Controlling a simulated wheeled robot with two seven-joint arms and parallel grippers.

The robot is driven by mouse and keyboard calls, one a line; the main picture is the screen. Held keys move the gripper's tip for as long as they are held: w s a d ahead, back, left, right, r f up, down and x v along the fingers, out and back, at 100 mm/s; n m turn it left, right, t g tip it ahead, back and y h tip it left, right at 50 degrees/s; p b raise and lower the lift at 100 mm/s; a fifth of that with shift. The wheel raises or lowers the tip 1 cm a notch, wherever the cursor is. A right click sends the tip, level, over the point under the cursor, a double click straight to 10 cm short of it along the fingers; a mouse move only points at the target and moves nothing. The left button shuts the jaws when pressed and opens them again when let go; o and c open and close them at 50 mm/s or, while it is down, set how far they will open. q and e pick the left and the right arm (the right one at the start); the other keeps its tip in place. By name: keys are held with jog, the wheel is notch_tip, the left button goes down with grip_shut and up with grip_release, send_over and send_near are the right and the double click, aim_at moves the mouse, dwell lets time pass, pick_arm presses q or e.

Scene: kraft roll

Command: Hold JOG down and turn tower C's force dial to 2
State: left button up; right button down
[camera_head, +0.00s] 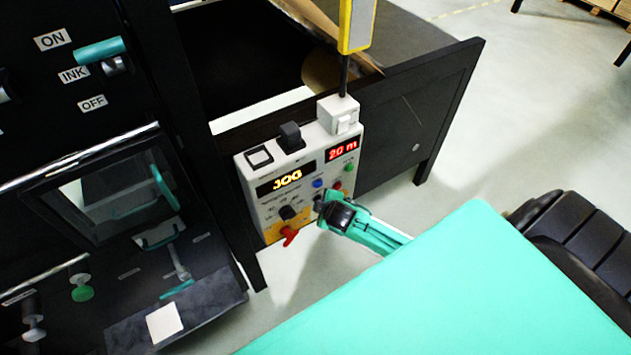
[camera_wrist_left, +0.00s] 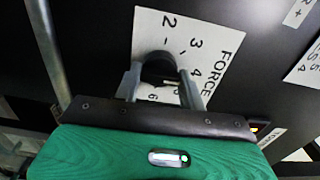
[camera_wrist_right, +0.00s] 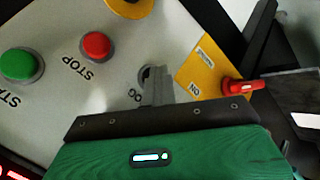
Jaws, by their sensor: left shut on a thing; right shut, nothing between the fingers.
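The FORCE dial (camera_wrist_left: 158,62) is a dark round knob on a white scale plate in the left wrist view; 2, 3, 4 and a 6 can be read around it. My left gripper (camera_wrist_left: 160,80) is shut on it, one finger on each side. I cannot make out where its pointer stands. In the right wrist view my right gripper (camera_wrist_right: 157,78) is shut and empty, its tips at a dark button (camera_wrist_right: 146,72) they mostly cover. In the head view the right gripper (camera_head: 326,207) is at the control box (camera_head: 250,175), whose display (camera_head: 287,180) reads JOG.
A green START button (camera_wrist_right: 20,63), a red STOP button (camera_wrist_right: 96,46) and a red switch (camera_wrist_right: 243,86) on a yellow plate are close to the right fingers. A red counter (camera_head: 342,150) reads 20 m.

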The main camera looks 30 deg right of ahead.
pick_arm(q)
jog(key=n, duration=0.9)
jog(key=shift+n, duration=0.4)
jog(key=o, duration=0.6)
